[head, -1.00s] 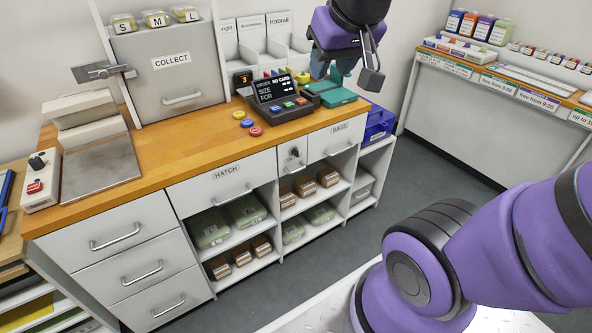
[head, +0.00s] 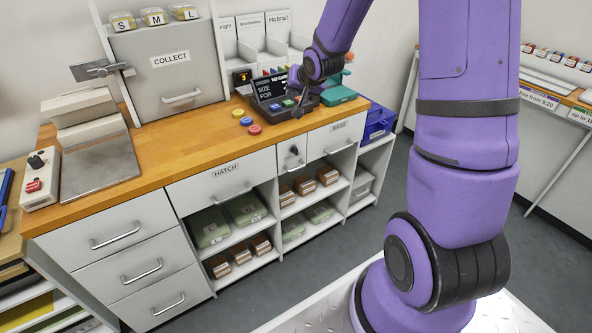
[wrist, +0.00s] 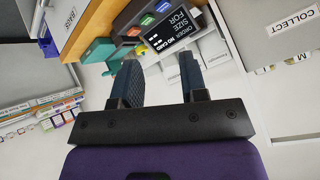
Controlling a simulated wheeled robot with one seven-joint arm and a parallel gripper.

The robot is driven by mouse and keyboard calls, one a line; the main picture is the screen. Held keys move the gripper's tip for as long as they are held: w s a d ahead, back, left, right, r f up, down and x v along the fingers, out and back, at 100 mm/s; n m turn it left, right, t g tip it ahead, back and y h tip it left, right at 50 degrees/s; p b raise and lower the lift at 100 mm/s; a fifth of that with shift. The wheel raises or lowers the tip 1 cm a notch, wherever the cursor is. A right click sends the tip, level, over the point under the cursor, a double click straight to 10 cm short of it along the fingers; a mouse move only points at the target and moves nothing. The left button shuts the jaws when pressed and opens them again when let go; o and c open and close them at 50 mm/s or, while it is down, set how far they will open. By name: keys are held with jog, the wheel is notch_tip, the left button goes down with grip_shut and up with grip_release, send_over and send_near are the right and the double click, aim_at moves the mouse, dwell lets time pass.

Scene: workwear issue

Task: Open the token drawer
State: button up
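No drawer front reads "token" in these views. The grey-white counter has a wide drawer marked HATCH (head: 222,188), a narrow front with a key lock (head: 292,157), and a labelled drawer with a bar handle (head: 336,140) to its right. Three plain drawers (head: 115,233) with bar handles are stacked at the left. All look shut. My gripper (head: 299,105) is above the counter at the order console, above and behind the lock front. In the wrist view my gripper (wrist: 160,75) has two dark fingers apart, with nothing between them.
The order console (head: 272,88) stands close to my gripper, with a teal device (head: 338,94) to its right. Blue, yellow and red discs (head: 246,121) lie on the wooden top (head: 190,148). Open shelves with boxes are below. Floor in front is clear.

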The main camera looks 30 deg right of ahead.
jog(key=w+d+f+m+t+y, duration=0.1)
jog(key=w+d+f+m, duration=0.2)
jog(key=f, duration=0.8)
jog(key=m+t, duration=0.5)
jog(key=m, duration=0.3)
send_near(296, 169)
jog(key=shift+y, duration=0.3)
jog(key=x, duration=1)
jog(key=shift+w+d+f, duration=0.25)
jog(key=shift+w+d, duration=0.1)
jog(key=shift+d, duration=0.05)
grip_shut()
